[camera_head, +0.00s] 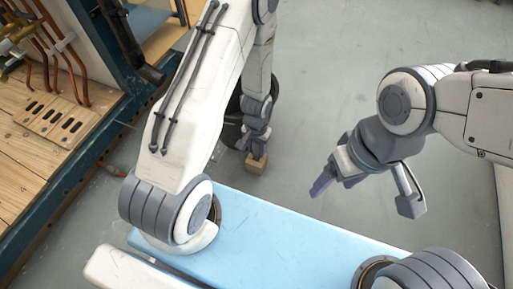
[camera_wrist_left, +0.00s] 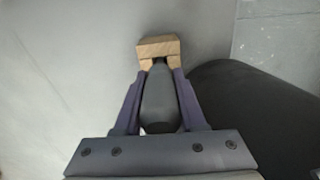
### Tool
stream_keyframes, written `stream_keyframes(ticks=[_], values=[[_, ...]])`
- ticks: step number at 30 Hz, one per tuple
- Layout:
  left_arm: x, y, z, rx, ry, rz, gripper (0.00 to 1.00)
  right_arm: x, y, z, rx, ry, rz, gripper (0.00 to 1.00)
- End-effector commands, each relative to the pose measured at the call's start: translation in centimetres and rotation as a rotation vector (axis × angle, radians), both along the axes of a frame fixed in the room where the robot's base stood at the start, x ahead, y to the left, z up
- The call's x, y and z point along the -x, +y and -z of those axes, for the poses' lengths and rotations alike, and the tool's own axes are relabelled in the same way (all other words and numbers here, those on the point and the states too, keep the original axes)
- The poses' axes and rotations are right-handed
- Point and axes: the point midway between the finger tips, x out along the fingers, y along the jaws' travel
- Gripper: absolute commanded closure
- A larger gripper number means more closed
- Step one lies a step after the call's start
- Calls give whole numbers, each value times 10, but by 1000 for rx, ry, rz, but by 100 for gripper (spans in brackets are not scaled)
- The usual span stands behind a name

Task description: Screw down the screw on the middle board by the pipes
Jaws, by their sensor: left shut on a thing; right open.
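My left gripper (camera_head: 258,147) hangs over the grey floor, right of the bench. The copper pipes (camera_head: 49,65) rise at the upper left by slotted wooden boards (camera_head: 57,121). I cannot make out a screw or screwdriver there.
A wooden workbench (camera_head: 22,165) with a dark blue metal frame (camera_head: 70,178) stands at the left. A black bin (camera_head: 233,122) stands on the floor behind my left gripper, and a dark rounded shape fills the right of the left wrist view. The floor (camera_head: 325,60) beyond is clear.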

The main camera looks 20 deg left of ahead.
Motion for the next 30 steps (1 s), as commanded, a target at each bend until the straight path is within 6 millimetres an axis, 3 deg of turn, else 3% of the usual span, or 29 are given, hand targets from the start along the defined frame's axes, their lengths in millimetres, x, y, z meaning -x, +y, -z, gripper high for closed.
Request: stream_keyframes(ticks=[5,6,8,20,30], values=[[0,0,-1,0,0,0,100,0,0,0,0,0,0,26],[0,0,-1,0,0,0,45,0,0,-1,0,0,0,26],[0,0,-1,0,0,0,25,0,0,-1,0,0,0,26],[0,0,-3,0,0,0,25,0,0,-3,0,0,0,26],[0,0,-39,0,0,0,25,0,0,-39,0,0,0,26]])
